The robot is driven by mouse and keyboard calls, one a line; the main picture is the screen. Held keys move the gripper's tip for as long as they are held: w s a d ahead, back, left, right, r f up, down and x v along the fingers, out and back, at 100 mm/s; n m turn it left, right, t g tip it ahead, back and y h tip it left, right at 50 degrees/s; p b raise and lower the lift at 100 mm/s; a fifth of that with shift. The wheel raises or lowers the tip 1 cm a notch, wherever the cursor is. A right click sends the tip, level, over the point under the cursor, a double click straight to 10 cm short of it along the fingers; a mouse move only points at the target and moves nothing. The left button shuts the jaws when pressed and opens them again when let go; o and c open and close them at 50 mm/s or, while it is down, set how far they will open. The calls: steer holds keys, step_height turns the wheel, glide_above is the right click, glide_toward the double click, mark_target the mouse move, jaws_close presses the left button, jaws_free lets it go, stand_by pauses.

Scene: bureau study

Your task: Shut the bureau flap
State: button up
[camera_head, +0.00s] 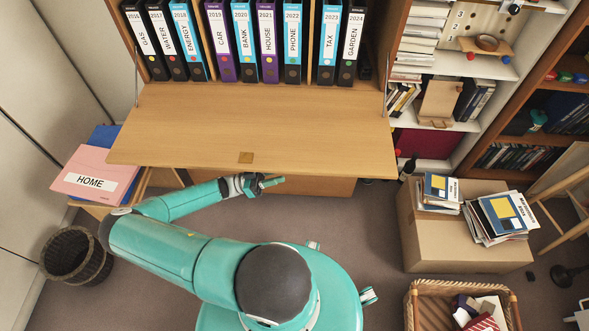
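The bureau flap (200,125) is a light wooden board, lowered and lying about level in front of the bureau. A chain or stay shows at each side of it. A small brass plate (246,157) sits at the middle of its front edge. No loose objects lie on the flap. My gripper (272,182) is just in front of the flap's front edge, near the brass plate and apart from it in the picture. Its height against the flap is hard to judge. Its fingers are small here, and I cannot tell whether they are open or shut.
Labelled binders (240,45) stand in the bureau behind the flap. A pink HOME folder (95,178) lies at left above a wicker bin (75,257). A cardboard box (465,252) with stacked books and a wicker basket (430,310) stand at right. Carpet is clear between.

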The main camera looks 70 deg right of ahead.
mark_target(295, 171)
steer(key=x, duration=0.6)
steer(key=shift+s+r, duration=0.1)
jaws_close()
